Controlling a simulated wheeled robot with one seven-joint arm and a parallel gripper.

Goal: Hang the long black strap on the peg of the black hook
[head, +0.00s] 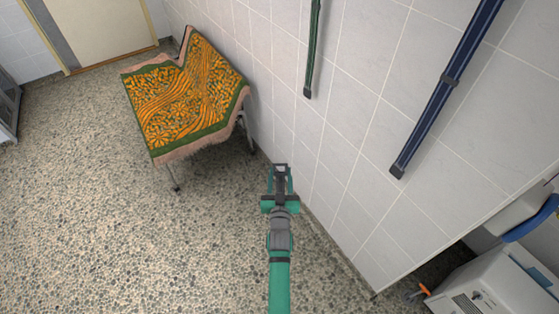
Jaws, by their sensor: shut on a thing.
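My gripper (280,170) is in the middle of the head view, at the end of my green arm, in front of the tiled wall. Its jaws are shut on a small dark piece (280,183) that shows between the green fingers. It looks like part of the long black strap, but most of it is hidden by my gripper and arm. The black hook and its peg are not in view.
A chair draped with an orange and green towel (185,100) stands left of my gripper. A white machine (490,285) is at lower right. The pebbled floor at left is clear.

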